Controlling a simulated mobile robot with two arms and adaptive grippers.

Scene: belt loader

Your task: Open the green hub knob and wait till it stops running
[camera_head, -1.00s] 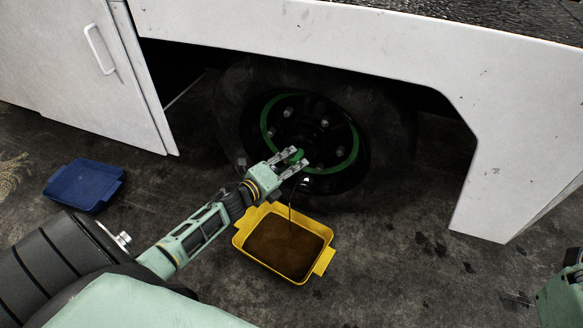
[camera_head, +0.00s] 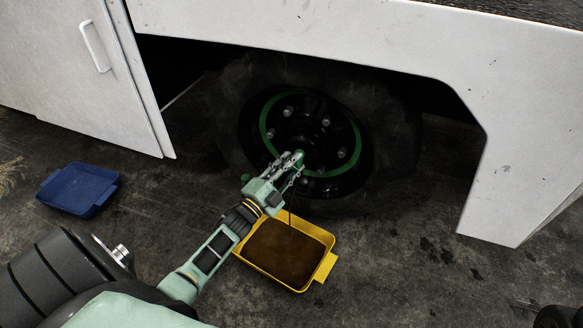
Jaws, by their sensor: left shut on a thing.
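The green hub knob (camera_head: 299,153) sits low on the hub of the black wheel (camera_head: 342,133), which has a green ring. My left gripper (camera_head: 297,160) is at the knob, its fingers shut on it and partly covering it. A thin dark stream (camera_head: 290,203) runs down from below the gripper into the yellow tray (camera_head: 327,267). The tray lies on the floor under the wheel and holds brown liquid. My right gripper is not in view; a dark part shows at the lower right corner.
A blue tray (camera_head: 78,188) stands empty on the floor at the left. The white vehicle body (camera_head: 400,50) arches over the wheel, with a white door (camera_head: 75,60) at the left. Bare stained floor lies to the right of the yellow tray.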

